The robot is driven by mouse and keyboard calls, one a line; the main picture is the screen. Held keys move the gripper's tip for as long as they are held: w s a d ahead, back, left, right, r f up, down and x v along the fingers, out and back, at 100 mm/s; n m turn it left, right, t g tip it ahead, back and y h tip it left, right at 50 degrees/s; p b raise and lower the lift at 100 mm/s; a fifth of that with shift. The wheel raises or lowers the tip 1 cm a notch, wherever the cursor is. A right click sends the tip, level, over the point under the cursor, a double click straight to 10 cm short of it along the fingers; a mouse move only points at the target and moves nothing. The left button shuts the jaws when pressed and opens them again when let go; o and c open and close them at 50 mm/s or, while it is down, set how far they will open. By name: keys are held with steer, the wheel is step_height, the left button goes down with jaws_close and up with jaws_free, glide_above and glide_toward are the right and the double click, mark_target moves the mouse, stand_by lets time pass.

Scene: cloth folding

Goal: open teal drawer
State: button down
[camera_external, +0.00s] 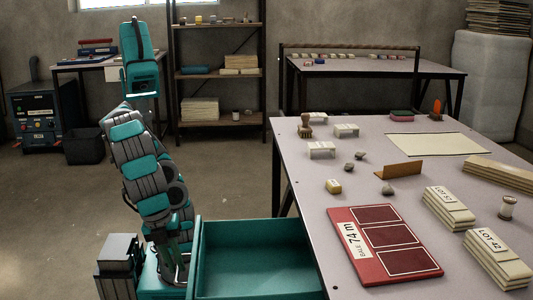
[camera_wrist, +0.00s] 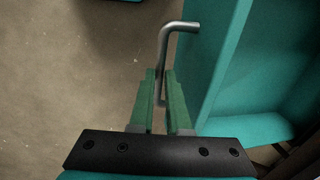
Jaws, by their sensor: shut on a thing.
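The teal drawer (camera_external: 255,262) stands pulled out at the left side of the work table, and the part of its inside that shows is empty. In the wrist view the drawer's teal wall (camera_wrist: 222,62) fills the right side. A bent grey metal handle (camera_wrist: 178,27) sticks up beside it. My gripper (camera_wrist: 160,77) has its green fingers closed around the lower part of the handle. In the external view my arm stands left of the drawer; my fingers and the handle cannot be made out there.
The table (camera_external: 300,190) carries a red board (camera_external: 350,275), several pale stacked blocks (camera_external: 497,262), stones and small stands. The floor (camera_external: 235,180) between my arm and the back shelf is clear. A dark bin (camera_external: 85,147) stands at the back left.

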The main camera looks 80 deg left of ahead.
steer(key=shift+s, duration=0.15)
steer(key=c, duration=0.9)
jaws_free()
steer(key=shift+r, duration=0.15)
steer(key=r, duration=0.3)
steer(key=s+r+p, duration=0.1)
steer(key=r, duration=0.3)
steer(key=shift+s+r, duration=0.2)
